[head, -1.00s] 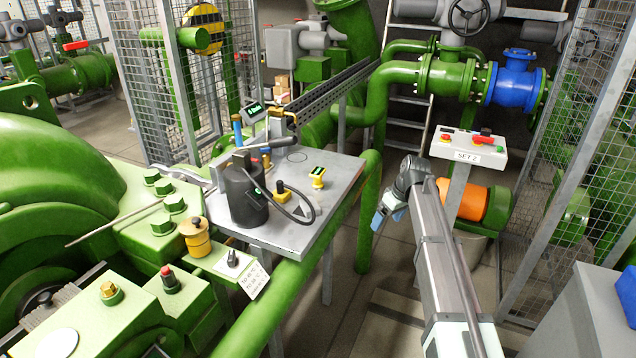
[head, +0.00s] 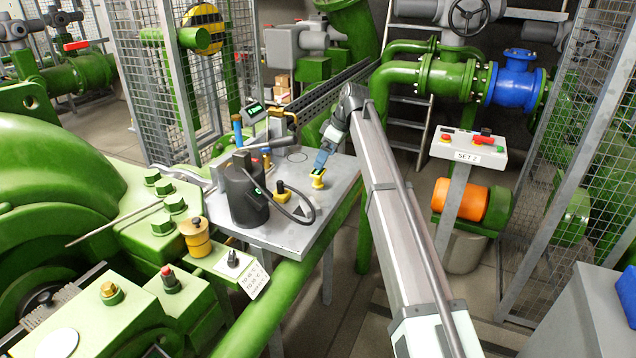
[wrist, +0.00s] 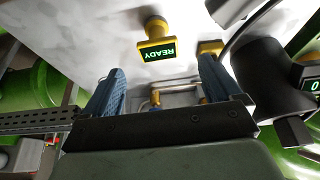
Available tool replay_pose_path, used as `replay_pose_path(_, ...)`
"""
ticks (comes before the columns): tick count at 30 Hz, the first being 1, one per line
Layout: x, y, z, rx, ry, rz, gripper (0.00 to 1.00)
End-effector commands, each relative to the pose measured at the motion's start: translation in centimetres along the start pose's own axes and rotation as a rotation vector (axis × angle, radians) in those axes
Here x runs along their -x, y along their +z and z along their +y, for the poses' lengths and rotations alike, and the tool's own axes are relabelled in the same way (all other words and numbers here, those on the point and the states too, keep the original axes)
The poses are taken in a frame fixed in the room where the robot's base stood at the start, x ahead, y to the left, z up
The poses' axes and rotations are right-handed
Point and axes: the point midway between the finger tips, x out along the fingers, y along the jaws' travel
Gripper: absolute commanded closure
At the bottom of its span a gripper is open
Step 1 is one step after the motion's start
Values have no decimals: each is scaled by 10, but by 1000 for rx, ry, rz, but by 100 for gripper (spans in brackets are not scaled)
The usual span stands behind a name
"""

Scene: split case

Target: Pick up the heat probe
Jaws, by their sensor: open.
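I take the heat probe to be the small black handle in a yellow holder (head: 282,191) on the grey table, joined by a black cable to a dark cylinder (head: 246,197). In the wrist view a yellow block (wrist: 208,47), probably that holder, shows partly behind the right finger. A yellow stand with a small display (head: 318,177) is to its right; the display reads READY in the wrist view (wrist: 157,52), upside down. My gripper (head: 322,160) is open, its blue fingers over the table near the READY stand. In the wrist view nothing is seen held between the fingers (wrist: 160,68).
The grey table (head: 325,215) carries a dark triangle mark and blue and orange items at its back. A green casing (head: 60,180) is at left. A control box (head: 468,148) stands at right.

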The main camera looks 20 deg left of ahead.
Motion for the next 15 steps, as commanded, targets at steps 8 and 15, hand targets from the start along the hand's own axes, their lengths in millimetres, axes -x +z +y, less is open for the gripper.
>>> replay_pose_path(8,-41,1,0,-2,1,0,8)
replay_pose_path(15,-53,1,1,-2,0,0,8)
